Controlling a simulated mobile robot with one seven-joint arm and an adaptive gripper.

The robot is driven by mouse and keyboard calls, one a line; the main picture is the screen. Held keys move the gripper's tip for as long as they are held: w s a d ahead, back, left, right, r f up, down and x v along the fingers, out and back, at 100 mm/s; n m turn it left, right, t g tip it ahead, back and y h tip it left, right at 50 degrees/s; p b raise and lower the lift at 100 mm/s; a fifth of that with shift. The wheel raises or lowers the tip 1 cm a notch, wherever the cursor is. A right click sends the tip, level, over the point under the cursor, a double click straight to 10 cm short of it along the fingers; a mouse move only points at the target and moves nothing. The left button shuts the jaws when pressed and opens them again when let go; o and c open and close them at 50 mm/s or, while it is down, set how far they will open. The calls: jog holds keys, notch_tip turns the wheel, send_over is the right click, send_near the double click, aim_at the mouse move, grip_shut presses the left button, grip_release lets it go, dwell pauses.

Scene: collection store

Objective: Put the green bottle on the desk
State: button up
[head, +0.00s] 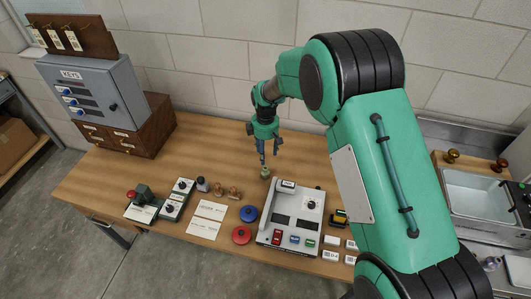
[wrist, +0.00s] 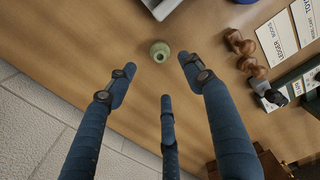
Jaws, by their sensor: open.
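The green bottle (head: 265,173) is small and stands on the wooden desk (head: 110,178), behind the white and grey device. It also shows in the wrist view (wrist: 160,51), seen from above, with a dark opening at its top. My gripper (head: 263,157) is over the desk, just above and behind the bottle, pointing down. In the wrist view its blue fingers (wrist: 158,85) are spread apart and empty. The bottle lies beyond the fingertips there, between the two outer fingers, and I see no contact.
A control device (head: 290,222) stands in front of the bottle. A key cabinet (head: 95,93) stands at the far left. Bare desk lies left of my gripper.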

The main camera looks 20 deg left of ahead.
dwell(0.4)
jog(key=s+d+r+m+t, duration=0.1)
jog(key=s+d+r+m, duration=0.35)
jog(key=d+r, duration=0.9)
jog(key=s+d+r+m+t, duration=0.2)
jog(key=s+d+r+m, duration=0.3)
jog(key=d+r, duration=0.85)
jog(key=s+d+r+m+t, duration=0.1)
jog(key=s+d+r+m, duration=0.1)
jog(key=s, duration=0.7)
jog(key=s+d+r+m, duration=0.3)
jog(key=s+d, duration=0.3)
jog(key=s, duration=0.3)
jog(key=s+d+r+m+t, duration=0.1)
jog(key=s+d+r+m, duration=0.2)
jog(key=s, duration=0.6)
jog(key=shift+s+d+r+t, duration=0.3)
jog(key=shift+s+d+r, duration=0.1)
jog(key=shift+d+r, duration=0.55)
jog(key=shift+f+m, duration=0.15)
jog(key=shift+m, duration=0.1)
